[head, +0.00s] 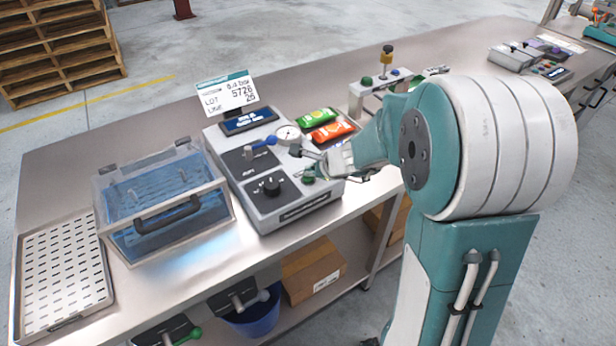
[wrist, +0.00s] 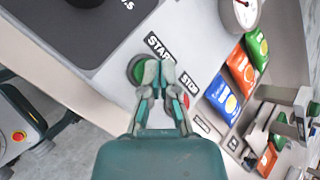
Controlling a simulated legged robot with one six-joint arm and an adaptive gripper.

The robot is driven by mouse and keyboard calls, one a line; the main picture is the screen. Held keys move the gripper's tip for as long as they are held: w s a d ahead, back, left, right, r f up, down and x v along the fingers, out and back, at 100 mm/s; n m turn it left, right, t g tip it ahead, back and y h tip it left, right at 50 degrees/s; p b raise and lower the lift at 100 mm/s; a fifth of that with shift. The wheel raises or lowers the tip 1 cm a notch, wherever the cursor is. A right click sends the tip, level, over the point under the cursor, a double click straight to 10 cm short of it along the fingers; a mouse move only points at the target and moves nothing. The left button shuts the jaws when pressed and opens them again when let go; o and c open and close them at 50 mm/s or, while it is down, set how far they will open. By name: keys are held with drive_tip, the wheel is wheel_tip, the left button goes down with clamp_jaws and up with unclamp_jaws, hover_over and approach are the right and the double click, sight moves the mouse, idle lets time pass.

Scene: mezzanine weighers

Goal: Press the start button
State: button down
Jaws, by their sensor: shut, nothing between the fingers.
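The green start button (wrist: 136,70) sits on the grey console under a label reading START. In the wrist view, my gripper (wrist: 158,72) is shut and empty, its fingertips overlapping the button's right edge. I cannot tell whether they touch it. The red stop button (wrist: 186,102) is partly hidden behind a finger, beside its STOP label. In the head view, the console (head: 262,202) stands on the steel bench, and my gripper (head: 318,160) is over its front right corner. A little green (head: 308,179) shows just below the fingers there.
A black knob (head: 271,187) and a pressure gauge (head: 288,134) are on the console. Green and orange packets (head: 331,131) lie behind my gripper. A clear lidded tank (head: 165,195) and a slotted tray (head: 62,268) stand to the left. A small stand (head: 360,96) is behind.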

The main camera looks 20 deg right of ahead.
drive_tip(key=shift+f, duration=0.4)
idle(0.7)
drive_tip(key=shift+r, duration=0.9)
drive_tip(key=shift+r, duration=2.5)
